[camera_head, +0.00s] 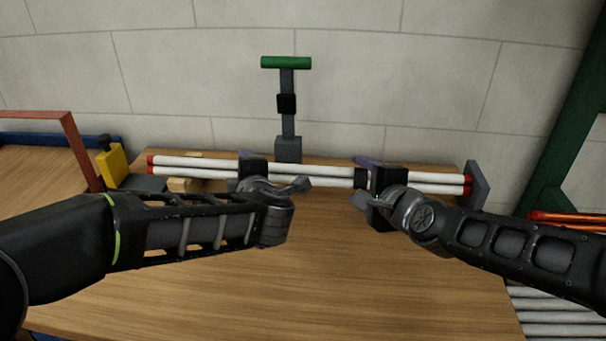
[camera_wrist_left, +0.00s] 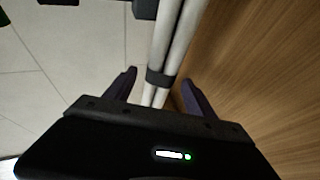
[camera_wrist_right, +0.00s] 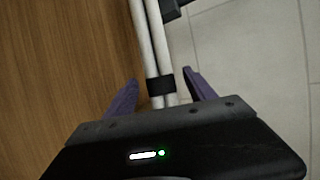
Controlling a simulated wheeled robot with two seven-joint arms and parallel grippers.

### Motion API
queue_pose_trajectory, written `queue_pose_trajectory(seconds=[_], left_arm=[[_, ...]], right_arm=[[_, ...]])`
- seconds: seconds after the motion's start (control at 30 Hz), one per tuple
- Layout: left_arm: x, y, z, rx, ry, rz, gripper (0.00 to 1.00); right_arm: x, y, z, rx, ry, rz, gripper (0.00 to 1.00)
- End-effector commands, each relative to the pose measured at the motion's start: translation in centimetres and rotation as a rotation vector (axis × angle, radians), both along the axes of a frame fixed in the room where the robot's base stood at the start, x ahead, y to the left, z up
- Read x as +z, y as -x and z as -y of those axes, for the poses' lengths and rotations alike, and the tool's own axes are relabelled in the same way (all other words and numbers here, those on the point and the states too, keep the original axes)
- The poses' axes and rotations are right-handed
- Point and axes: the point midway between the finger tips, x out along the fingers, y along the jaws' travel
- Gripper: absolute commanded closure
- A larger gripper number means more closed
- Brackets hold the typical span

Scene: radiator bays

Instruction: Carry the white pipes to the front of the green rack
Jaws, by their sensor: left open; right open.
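Two white pipes (camera_head: 320,176) with red ends lie side by side along the back of the wooden table, with dark bands around them. My left gripper (camera_head: 272,170) is open around the pipes on their left half. In the left wrist view its fingers stand either side of the pipes (camera_wrist_left: 175,45) near a band (camera_wrist_left: 160,77). My right gripper (camera_head: 361,180) is open on their right half, its fingers either side of the pipes (camera_wrist_right: 150,45) near another band (camera_wrist_right: 160,86). A post (camera_head: 288,120) with a green crossbar stands behind the pipes.
A dark green frame (camera_head: 570,120) stands at the right, near orange bars (camera_head: 570,219) and several white bars (camera_head: 565,318). A grey end plate (camera_head: 478,185) stands by the pipes' right end. A yellow block (camera_head: 112,165) is at left. The table front (camera_head: 330,275) is clear.

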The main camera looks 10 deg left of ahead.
Motion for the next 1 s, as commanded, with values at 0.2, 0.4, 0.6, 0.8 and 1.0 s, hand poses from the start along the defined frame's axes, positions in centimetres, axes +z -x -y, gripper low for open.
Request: queue_pose_trajectory(seconds=[0.2, 0.4, 0.6, 0.8, 1.0], left_arm=[[-0.38, -0.88, -0.43, 0.0, 0.0, 0.0, 0.36], [-0.37, -0.87, -0.42, 0.0, 0.0, 0.0, 0.36], [-0.37, -0.86, -0.41, 0.0, 0.001, 0.0, 0.52], [-0.37, -0.85, -0.41, 0.0, 0.0, 0.0, 0.68], [-0.38, -0.85, -0.4, 0.0, 0.0, 0.0, 0.85]], right_arm=[[-0.43, -0.86, -0.43, 0.0, 0.0, -0.001, 0.36], [-0.42, -0.86, -0.39, -0.001, 0.001, -0.001, 0.36], [-0.42, -0.85, -0.39, -0.001, 0.001, -0.001, 0.52], [-0.42, -0.84, -0.38, -0.001, 0.001, -0.001, 0.68], [-0.43, -0.84, -0.38, -0.001, 0.001, -0.001, 0.85]])
